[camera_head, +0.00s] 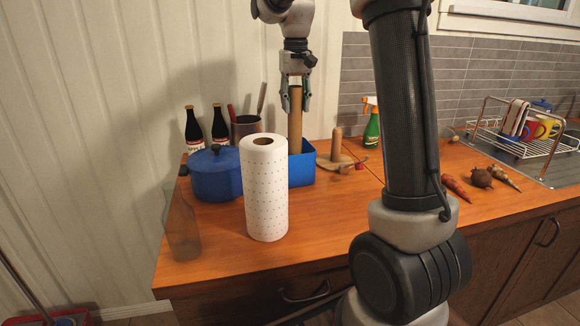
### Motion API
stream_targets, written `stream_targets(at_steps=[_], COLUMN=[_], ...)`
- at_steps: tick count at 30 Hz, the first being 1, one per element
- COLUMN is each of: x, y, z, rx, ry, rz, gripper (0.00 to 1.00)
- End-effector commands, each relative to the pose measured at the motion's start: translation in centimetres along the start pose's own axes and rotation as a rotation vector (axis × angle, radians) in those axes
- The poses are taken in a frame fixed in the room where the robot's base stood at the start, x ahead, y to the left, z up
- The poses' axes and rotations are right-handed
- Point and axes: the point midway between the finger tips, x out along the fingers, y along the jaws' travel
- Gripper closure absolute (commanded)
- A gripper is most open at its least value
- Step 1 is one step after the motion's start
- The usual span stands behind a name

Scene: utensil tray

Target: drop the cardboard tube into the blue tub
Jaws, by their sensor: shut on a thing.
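The brown cardboard tube (295,120) is upright, its top between the fingers of my gripper (295,100), which is shut on it. The blue tub (302,168) stands on the wooden counter behind a paper towel roll. The tube's lower end overlaps the tub in the picture, at or just inside its opening. The paper towel roll hides the tub's left part, and I cannot tell whether the tube touches the bottom.
The patterned paper towel roll (264,190) stands in front of the tub. A blue pot (215,174), dark bottles (194,130) and a utensil pot (246,128) are to the left. A wooden stand (337,148) and spray bottle (372,126) are right. The counter's front middle is clear.

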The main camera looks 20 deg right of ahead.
Motion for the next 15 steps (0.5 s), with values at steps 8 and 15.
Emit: stream_targets(at_steps=[8,15], x=[3.4,5.0], y=[0.0,0.0], z=[0.1,0.0], rx=[0.000,0.000], ry=[-0.002,0.000], rz=[0.000,0.000], gripper=[0.72,0.72])
